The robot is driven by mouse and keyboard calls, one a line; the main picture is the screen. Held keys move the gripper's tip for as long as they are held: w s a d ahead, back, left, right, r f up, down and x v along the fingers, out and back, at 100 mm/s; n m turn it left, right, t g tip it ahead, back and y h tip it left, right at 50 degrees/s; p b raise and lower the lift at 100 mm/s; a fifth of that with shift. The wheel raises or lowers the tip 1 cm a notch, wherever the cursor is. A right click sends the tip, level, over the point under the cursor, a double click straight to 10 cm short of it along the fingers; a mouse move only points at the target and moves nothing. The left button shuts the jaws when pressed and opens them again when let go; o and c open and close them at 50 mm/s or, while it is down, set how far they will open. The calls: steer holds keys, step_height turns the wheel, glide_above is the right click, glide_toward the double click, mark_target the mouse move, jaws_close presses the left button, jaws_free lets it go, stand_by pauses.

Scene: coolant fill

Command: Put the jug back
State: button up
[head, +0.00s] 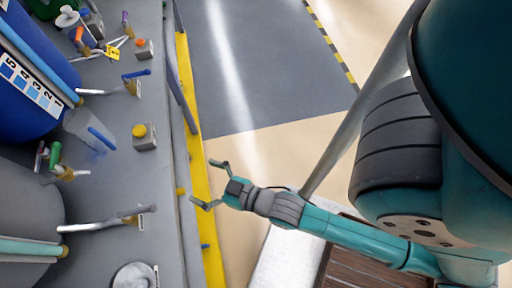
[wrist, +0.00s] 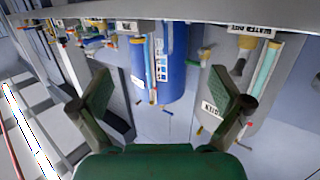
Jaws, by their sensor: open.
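A clear jug with a blue handle (head: 82,124) stands on the grey bench in the head view, between the blue tank and the grey tank. My gripper (head: 203,182) is open and empty, over the bench's yellow front edge, to the right of the jug and apart from it. In the wrist view my gripper's two fingers (wrist: 160,105) are spread wide with nothing between them. I cannot clearly make out the jug in the wrist view.
The blue tank (head: 25,95) and grey tank (head: 25,215) stand along the bench (head: 115,190). Several taps with coloured handles stick out toward me. A small block with a yellow button (head: 142,136) sits right of the jug. A rail (head: 180,75) runs along the bench front.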

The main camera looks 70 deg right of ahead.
steer(key=s+r+g, duration=0.1)
steer(key=s+r, duration=0.1)
steer(key=s, duration=1.6)
steer(key=shift+s+r+g, duration=0.2)
steer(key=shift+r+g, duration=0.1)
steer(key=shift+d, duration=0.1)
